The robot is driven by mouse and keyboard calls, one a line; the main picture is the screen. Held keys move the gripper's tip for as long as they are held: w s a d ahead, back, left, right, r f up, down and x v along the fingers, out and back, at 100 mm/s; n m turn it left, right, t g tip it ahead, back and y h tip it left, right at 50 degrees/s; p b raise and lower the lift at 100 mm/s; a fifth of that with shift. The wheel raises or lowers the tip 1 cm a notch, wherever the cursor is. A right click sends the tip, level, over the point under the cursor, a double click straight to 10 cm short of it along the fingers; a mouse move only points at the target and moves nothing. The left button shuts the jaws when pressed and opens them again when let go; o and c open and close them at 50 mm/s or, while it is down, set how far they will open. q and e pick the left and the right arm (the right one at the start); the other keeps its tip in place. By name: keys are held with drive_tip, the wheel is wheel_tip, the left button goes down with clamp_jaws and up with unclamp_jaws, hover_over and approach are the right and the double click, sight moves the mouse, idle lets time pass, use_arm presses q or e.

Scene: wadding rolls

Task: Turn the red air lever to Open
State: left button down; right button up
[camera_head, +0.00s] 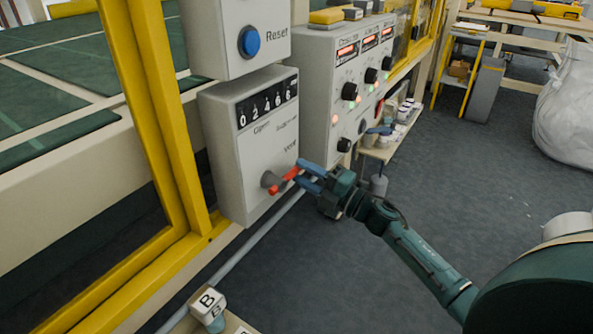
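The red air lever (285,181) sits on a round grey hub low on the front of a light grey box (225,165). It slants up to the right from the hub. My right gripper (299,172) is at the lever's outer end, its two blue fingers apart, one above and one below the lever tip. Whether either finger touches the lever is too small to tell. The labels by the lever are too small to read surely, so I cannot tell which one it points at. My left gripper is not in view.
A blue button (249,42) marked Reset is above the lever box. A control panel (335,100) with black knobs stands just right of it. A yellow frame (160,110) borders the left. A block marked B (207,301) is below. The grey floor (400,290) is open.

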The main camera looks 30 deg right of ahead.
drive_tip(key=shift+x, duration=1.3)
drive_tip(key=shift+c, duration=0.3)
clamp_jaws()
